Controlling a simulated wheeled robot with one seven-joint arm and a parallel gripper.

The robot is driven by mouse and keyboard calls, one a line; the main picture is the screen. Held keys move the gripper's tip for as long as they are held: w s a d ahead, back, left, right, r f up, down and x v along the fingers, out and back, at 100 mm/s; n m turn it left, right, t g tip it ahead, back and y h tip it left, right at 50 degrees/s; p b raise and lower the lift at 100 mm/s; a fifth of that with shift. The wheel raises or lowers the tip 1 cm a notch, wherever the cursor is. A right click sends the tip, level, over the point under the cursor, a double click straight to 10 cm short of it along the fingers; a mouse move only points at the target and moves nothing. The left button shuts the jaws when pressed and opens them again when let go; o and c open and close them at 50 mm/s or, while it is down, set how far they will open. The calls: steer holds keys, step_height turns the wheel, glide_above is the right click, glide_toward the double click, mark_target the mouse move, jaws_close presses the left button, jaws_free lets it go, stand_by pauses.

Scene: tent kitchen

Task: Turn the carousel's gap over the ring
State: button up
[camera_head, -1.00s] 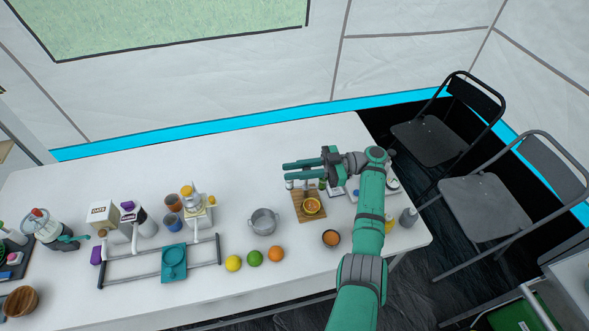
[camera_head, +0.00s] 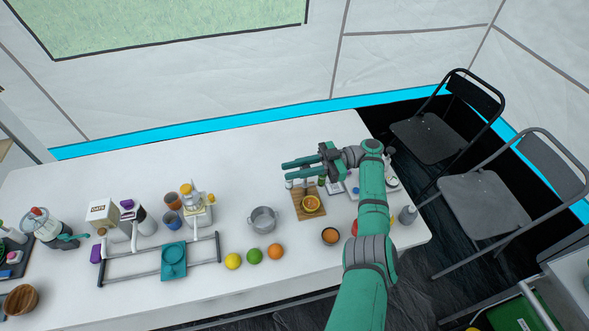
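A teal holder with a round ring shape (camera_head: 173,262) sits on a grey rail frame at the table's front left, far from my gripper. I cannot tell for sure which thing is the carousel. A grey round device with a pale top and teal handle (camera_head: 46,228) stands at the far left. No gap can be made out.
A metal pot (camera_head: 263,220), the wooden board (camera_head: 309,204) and a small brown bowl (camera_head: 330,236) stand between my arm and the rail frame (camera_head: 130,277). Several fruits lie near the front edge. The back of the table (camera_head: 130,175) is clear. Chairs stand at right.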

steer(key=shift+o, duration=1.4)
steer(key=shift+r, duration=0.1)
steer(key=s+r, duration=1.2)
steer(key=s, duration=0.2)
steer(key=shift+d+r, duration=0.35)
steer(key=shift+d, duration=0.05)
steer(key=shift+a, duration=0.1)
